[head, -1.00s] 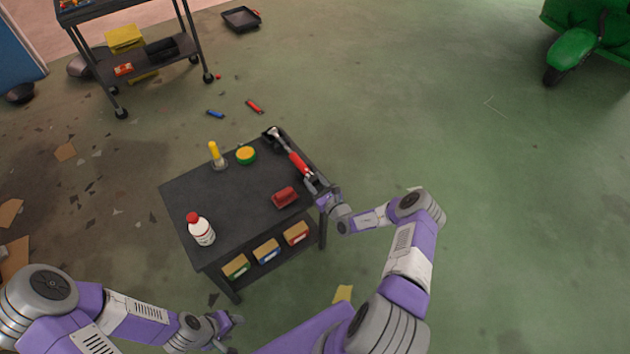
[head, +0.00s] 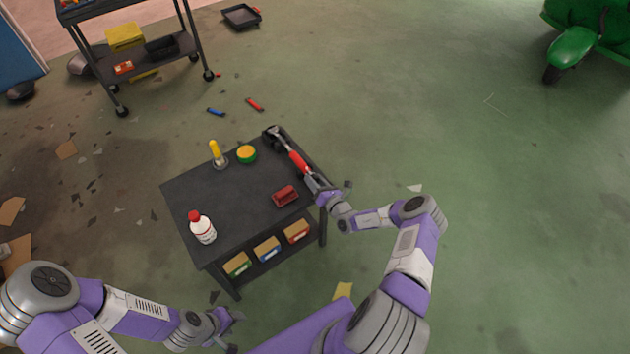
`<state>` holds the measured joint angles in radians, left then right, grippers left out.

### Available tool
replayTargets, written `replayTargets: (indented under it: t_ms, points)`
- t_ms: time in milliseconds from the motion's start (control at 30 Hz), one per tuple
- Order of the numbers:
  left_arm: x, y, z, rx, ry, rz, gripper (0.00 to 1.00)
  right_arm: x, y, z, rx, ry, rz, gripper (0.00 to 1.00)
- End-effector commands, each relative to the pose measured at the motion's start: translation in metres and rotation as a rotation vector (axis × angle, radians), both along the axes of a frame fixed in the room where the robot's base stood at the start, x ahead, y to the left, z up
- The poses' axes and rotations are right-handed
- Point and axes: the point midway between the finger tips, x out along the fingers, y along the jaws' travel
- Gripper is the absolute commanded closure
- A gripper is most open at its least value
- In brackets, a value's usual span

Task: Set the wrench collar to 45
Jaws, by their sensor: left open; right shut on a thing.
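The wrench (head: 297,160) has a dark head and a red section along its shaft. It lies along the right edge of the dark cart top (head: 240,200), with its head at the far corner. My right gripper (head: 318,190) is shut on the near end of the wrench, at the cart's right edge. The collar and its markings are too small to read, and my gripper partly hides that end. My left gripper (head: 232,324) is open and empty, low in front of the cart, away from the wrench.
On the cart stand a white bottle with a red cap (head: 202,228), a yellow-handled tool (head: 216,153), a green and yellow round thing (head: 246,154) and a red block (head: 285,196). Small boxes (head: 267,249) fill the lower shelf.

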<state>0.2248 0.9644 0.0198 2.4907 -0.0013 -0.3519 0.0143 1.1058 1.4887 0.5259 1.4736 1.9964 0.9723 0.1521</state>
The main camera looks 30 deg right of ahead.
Motion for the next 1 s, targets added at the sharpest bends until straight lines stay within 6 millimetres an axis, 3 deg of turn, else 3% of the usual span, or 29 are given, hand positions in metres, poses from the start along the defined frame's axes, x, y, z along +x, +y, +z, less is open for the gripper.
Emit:
replayTargets:
  t_ms: [500, 533, 667, 1000]
  points:
    - [0.0, 0.0, 0.0001, 0.0, 0.0, 0.0, 0.51, 0.0, -0.0006, -0.0001, 0.019, 0.002, -0.001, 0.9]
    - [0.0, -0.0001, 0.0001, 0.0, 0.0, 0.0, 0.51, 0.0, -0.0006, -0.0001, 0.019, 0.002, -0.001, 0.56]
    - [0.0, -0.0001, 0.0001, 0.0, 0.0, 0.0, 0.51, 0.0, -0.0005, -0.0001, 0.019, 0.002, -0.001, 0.37]
    - [0.0, 0.0, 0.0014, 0.0, 0.0, 0.0, 0.51, -0.0024, -0.0006, 0.0002, 0.018, 0.003, -0.001, 0.34]
